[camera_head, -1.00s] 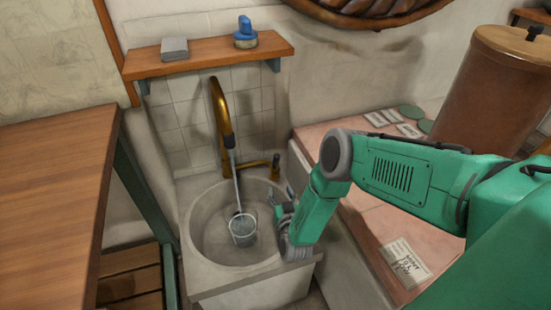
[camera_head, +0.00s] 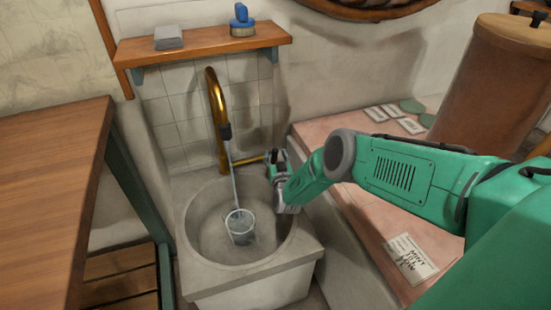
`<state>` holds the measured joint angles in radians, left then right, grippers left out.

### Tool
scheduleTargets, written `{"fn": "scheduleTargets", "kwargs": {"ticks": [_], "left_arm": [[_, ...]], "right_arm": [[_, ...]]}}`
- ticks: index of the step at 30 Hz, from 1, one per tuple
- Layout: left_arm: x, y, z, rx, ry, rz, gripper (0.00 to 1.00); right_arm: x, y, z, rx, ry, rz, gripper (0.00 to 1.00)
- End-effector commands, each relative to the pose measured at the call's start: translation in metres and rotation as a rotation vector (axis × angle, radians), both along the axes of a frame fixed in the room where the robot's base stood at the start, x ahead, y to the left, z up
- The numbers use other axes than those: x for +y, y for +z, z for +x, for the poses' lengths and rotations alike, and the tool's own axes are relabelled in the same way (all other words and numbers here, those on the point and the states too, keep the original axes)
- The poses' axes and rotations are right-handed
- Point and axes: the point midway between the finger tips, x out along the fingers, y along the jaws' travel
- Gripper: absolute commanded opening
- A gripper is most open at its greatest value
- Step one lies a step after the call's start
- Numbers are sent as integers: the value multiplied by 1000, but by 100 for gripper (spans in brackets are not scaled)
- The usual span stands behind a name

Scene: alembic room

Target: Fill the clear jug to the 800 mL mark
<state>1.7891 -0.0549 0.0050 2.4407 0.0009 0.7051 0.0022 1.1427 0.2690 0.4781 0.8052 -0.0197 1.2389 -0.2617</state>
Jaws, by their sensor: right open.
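The clear jug (camera_head: 240,227) stands in the round basin of the stone sink (camera_head: 195,250). A thin stream of water (camera_head: 234,180) runs from the brass tap (camera_head: 217,110) down into the jug. Some water shows inside the jug, but its level and the marks are too small to read. My right gripper (camera_head: 274,163) is open at the end of the tap's side lever (camera_head: 250,160), behind and right of the jug. It hides the lever's tip; I cannot tell whether it touches it. My left gripper is not in view.
A wooden shelf (camera_head: 200,47) above the tap holds a grey block (camera_head: 168,37) and a blue-handled brush (camera_head: 242,20). A wooden table (camera_head: 50,180) stands at left. A pink counter (camera_head: 345,150) at right bears cards and a large brown vessel (camera_head: 490,85).

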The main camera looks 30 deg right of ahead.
Motion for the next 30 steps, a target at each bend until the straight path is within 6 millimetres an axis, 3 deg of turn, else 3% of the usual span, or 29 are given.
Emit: {"fn": "scheduleTargets", "kwargs": {"ticks": [9,10,13,14,20,30], "left_arm": [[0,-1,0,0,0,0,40],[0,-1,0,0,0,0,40],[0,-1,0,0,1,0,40],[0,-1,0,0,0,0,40],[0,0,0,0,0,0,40],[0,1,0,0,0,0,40]], "right_arm": [[-2,0,4,0,1,2,42],[-2,0,4,0,1,2,38],[-2,0,4,0,1,2,3],[-2,0,4,0,1,2,0],[-2,1,5,12,0,7,0],[-7,3,23,275,1,69,0]]}}
